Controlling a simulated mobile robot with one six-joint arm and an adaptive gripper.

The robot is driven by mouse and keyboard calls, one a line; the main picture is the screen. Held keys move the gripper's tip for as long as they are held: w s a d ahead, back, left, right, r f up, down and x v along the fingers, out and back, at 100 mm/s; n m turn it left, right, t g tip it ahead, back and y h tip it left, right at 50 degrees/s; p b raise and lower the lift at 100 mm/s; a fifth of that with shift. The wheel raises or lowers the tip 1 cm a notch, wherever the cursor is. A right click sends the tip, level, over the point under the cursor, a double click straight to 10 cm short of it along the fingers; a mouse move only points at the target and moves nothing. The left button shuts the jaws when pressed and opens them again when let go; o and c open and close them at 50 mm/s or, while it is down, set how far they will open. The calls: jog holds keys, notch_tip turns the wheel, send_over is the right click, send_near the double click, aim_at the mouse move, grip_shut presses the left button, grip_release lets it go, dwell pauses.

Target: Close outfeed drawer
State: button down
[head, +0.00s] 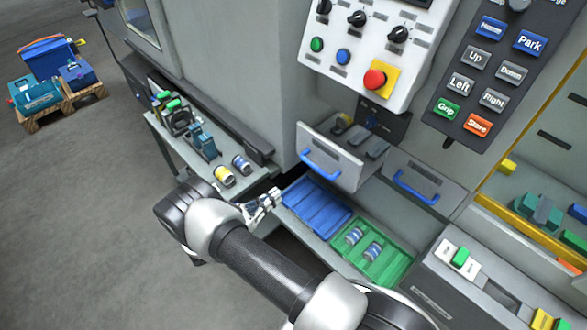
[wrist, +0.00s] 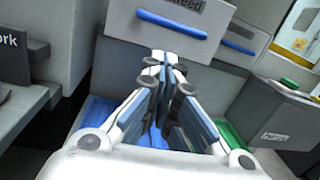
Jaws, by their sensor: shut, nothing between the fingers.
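A grey drawer (head: 330,157) with a blue handle (head: 320,163) stands pulled out under the control panel, with dark items visible inside. In the wrist view its front (wrist: 125,28) carries a label cut by the picture edge, of which only "feed" reads. The blue handle (wrist: 172,25) shows below the label. A second drawer front (head: 425,183) with a blue handle (head: 415,190) is to its right and looks shut. My gripper (head: 272,198) is shut and empty, left of and lower than the pulled-out drawer. In the wrist view my gripper (wrist: 166,62) shows its fingertips below the handle; contact cannot be told.
Below the drawers are a blue tray (head: 318,207) and a green tray (head: 390,264) holding two cylinders. A side bench (head: 190,160) with tools and cylinders is at left. The control panel (head: 345,75) with a red button overhangs the drawers. Open floor lies left.

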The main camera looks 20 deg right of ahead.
jog(key=w+d+r+t, duration=0.1)
jog(key=w+d, duration=0.1)
jog(key=d, duration=0.3)
jog(key=w+d+r+t+b, duration=0.1)
jog(key=w+d, duration=0.2)
jog(key=d, duration=0.2)
jog(key=shift+w+d+r+h, duration=0.15)
jog(key=shift+d+r+h, duration=0.15)
jog(key=f+b+x, duration=0.1)
jog(key=x, duration=0.3)
jog(key=b+x, duration=0.2)
jog(key=x, duration=0.3)
jog(key=f+b+x, duration=0.1)
jog(key=x, duration=0.3)
jog(key=shift+w+d+f+b, duration=0.25)
jog(key=shift+d+f+b, duration=0.1)
jog(key=shift+d, duration=0.2)
jog(key=shift+w+d+r, duration=0.1)
jog(key=shift+d+r, duration=0.05)
jog(key=shift+r, duration=0.1)
